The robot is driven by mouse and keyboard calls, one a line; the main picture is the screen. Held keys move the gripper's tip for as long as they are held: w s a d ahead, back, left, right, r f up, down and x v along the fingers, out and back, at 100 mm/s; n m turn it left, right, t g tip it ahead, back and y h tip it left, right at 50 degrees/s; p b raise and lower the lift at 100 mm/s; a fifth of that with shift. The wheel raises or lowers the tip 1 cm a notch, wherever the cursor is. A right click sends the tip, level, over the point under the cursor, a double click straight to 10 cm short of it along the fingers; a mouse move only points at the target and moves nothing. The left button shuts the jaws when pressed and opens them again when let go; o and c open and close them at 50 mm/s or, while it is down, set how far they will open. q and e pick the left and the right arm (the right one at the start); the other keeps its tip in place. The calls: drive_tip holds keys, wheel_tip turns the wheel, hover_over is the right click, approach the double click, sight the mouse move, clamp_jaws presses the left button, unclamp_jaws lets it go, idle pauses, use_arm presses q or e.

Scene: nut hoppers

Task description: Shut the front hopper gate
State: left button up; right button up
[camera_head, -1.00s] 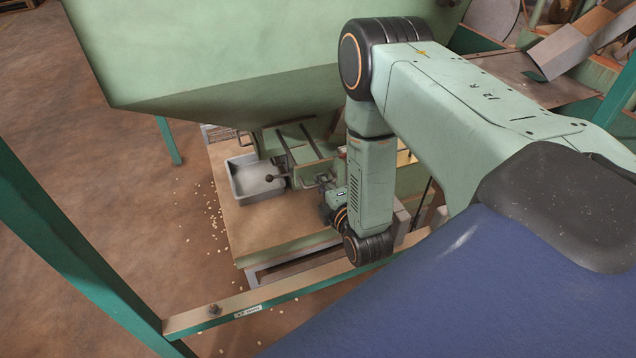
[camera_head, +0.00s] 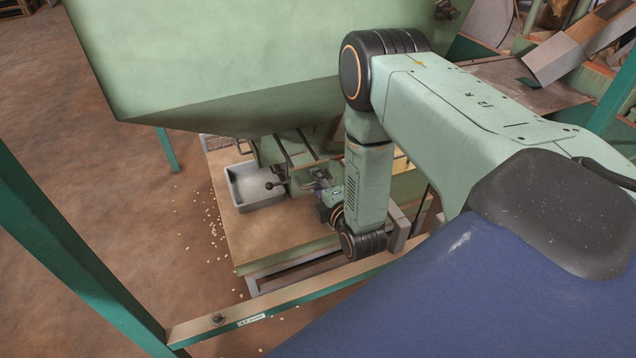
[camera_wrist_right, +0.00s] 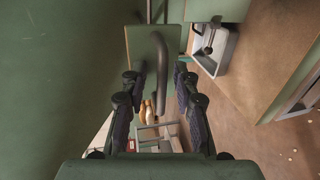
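The large green hopper (camera_head: 230,60) fills the top of the head view. Below it is the green gate assembly with rails (camera_head: 290,150). In the right wrist view, a green gate plate (camera_wrist_right: 141,50) carries a dark bent bar handle (camera_wrist_right: 161,85). My right gripper (camera_head: 316,181) is beside the gate assembly, partly hidden by my own wrist. In the right wrist view my right gripper (camera_wrist_right: 156,80) is open, with the handle between its fingers in the picture. I cannot tell whether they touch it. My left gripper is not in view.
A grey tray (camera_head: 238,180) sits under the outlet on a brown-topped stand (camera_head: 255,240); a dark-knobbed rod reaches over it. A green rail (camera_head: 240,316) and post (camera_head: 60,240) stand in front. Nuts lie scattered on the floor.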

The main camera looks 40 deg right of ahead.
drive_tip(key=v, duration=1.2)
idle(0.6)
